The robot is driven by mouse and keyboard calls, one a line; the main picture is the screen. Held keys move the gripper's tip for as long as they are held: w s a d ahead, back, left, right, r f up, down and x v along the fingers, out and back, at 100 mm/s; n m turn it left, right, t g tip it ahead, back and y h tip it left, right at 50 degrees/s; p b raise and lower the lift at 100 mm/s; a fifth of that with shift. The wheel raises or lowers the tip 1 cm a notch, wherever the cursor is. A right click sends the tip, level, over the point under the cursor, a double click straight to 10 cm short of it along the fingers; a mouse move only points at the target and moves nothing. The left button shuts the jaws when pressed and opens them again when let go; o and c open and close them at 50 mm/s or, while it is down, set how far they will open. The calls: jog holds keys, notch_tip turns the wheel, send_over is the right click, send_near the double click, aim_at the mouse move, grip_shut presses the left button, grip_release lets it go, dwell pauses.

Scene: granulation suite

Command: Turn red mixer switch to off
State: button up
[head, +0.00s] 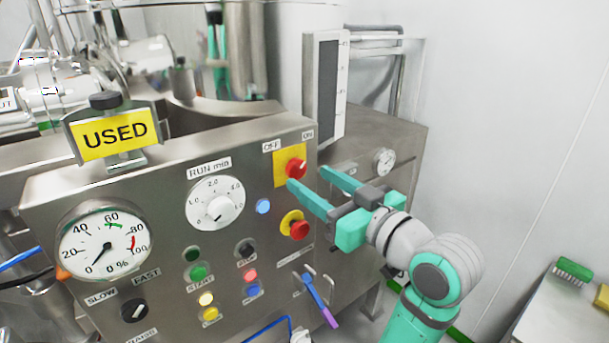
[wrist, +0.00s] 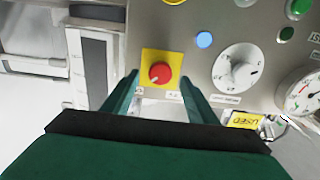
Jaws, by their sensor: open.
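The red mixer switch (head: 296,167) is a round red knob on a yellow square plate, on the upper right of the steel control panel (head: 150,190). An OFF label (head: 271,146) is above its left and an ON label (head: 308,134) above its right. The knob (wrist: 160,73) also shows in the wrist view, between the finger lines. My gripper (head: 305,178) is open and empty, its teal fingers pointing at the panel around the knob's height. In the wrist view its fingertips (wrist: 160,82) lie left and right of the knob; contact cannot be told.
Below the switch are a blue button (head: 263,206) and a red emergency button (head: 295,228) on yellow. A white RUN dial (head: 216,205) is to the left. A blue-and-purple tool (head: 320,300) hangs on a handle below. A green brush (head: 573,270) lies on the right table.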

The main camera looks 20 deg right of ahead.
aim_at(299, 172)
jog(key=shift+x, duration=1.25)
jog(key=shift+w+a, duration=0.15)
jog(key=shift+w, duration=0.3)
jog(key=shift+c, duration=0.7)
jog(key=shift+a, duration=0.1)
jog(key=c, duration=0.9)
